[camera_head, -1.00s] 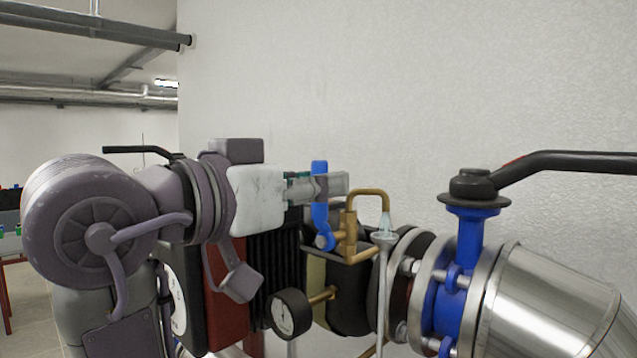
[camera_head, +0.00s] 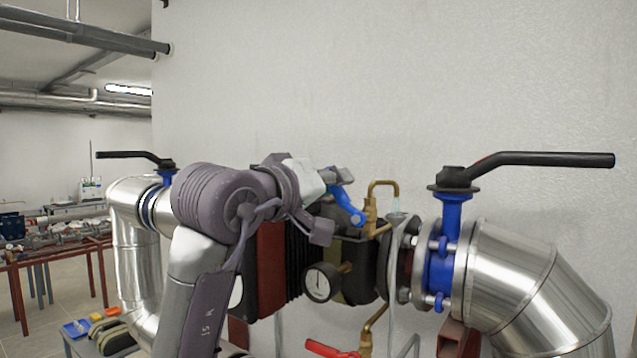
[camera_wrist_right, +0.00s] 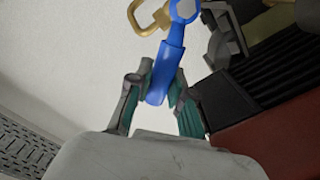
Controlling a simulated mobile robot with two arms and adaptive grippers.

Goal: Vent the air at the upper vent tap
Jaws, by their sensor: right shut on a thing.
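The upper vent tap's blue lever (camera_head: 347,207) leans up and left from its pivot on the brass tap body (camera_head: 371,213). A curved brass spout (camera_head: 384,183) rises from the tap and bends down over a small pale funnel (camera_head: 397,218). I cannot tell whether anything runs from the spout. My right gripper (camera_head: 338,182) is shut on the lever's free end. In the right wrist view the blue lever (camera_wrist_right: 168,68) sits between the green-padded fingers of the gripper (camera_wrist_right: 161,98). My left gripper is not in view.
A pressure gauge (camera_head: 320,283) sits below the tap. A blue valve with a long black handle (camera_head: 550,159) stands on the right pipe; another black handle (camera_head: 130,155) is at the left. A red lever (camera_head: 330,349) shows at the bottom. The wall behind is bare.

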